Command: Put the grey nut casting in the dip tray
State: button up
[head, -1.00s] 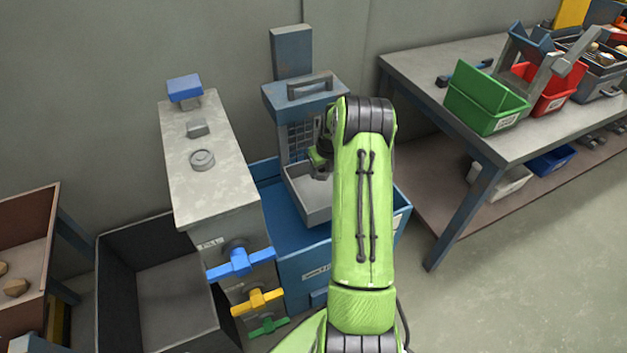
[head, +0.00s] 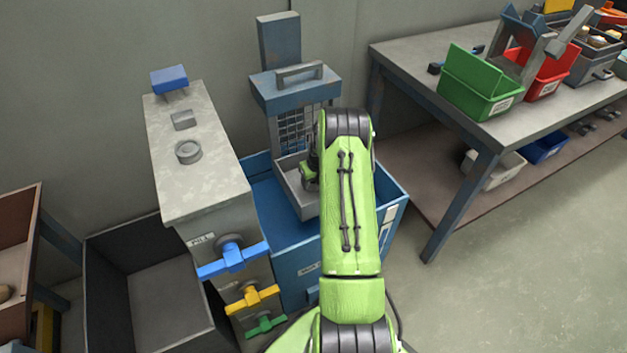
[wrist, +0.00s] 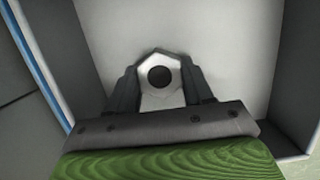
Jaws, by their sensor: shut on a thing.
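The grey nut casting (wrist: 144,75) is a hexagonal piece with a dark round hole. It sits between the two dark fingers of my gripper (wrist: 160,78) in the wrist view, and the gripper is shut on it. Beneath it is the pale floor of the grey dip tray (wrist: 225,30), with tray walls on both sides. In the head view the dip tray (head: 292,190) stands in a blue unit. My gripper (head: 310,172) shows partly there, at the tray, and my green arm hides the rest. I cannot tell whether the casting touches the tray floor.
A blue-topped frame with a handle (head: 299,72) and a wire grid stands behind the tray. A grey cabinet (head: 195,165) with blue, yellow and green valve handles is close on the left. A dark open bin (head: 165,305) is in front. A workbench (head: 420,60) with bins is at right.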

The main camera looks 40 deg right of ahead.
jog(key=o, duration=1.2)
jog(key=shift+f, duration=0.1)
jog(key=d+p+v, duration=0.1)
jog(key=p+v, duration=0.3)
jog(key=v, duration=0.8)
jog(key=s+a+r+n+t, duration=0.1)
jog(key=s+a+r+n, duration=0.1)
jog(key=a+r+n, duration=0.75)
jog(key=s+a+r+n, duration=0.2)
jog(key=a+r+n, duration=0.7)
jog(key=a+r, duration=0.2)
jog(key=s+a+r+n, duration=0.2)
jog(key=s+a+n, duration=0.4)
jog(key=s+n, duration=0.3)
jog(key=s+a+r+n+t+y, duration=0.1)
jog(key=s+a+r+n, duration=0.1)
jog(key=s+a+n, duration=0.4)
jog(key=s+n, duration=0.3)
jog(key=n, duration=0.3)
jog(key=shift+s+a+r+t, duration=0.2)
jog(key=shift+a+r+t, duration=0.1)
jog(key=shift+a, duration=0.05)
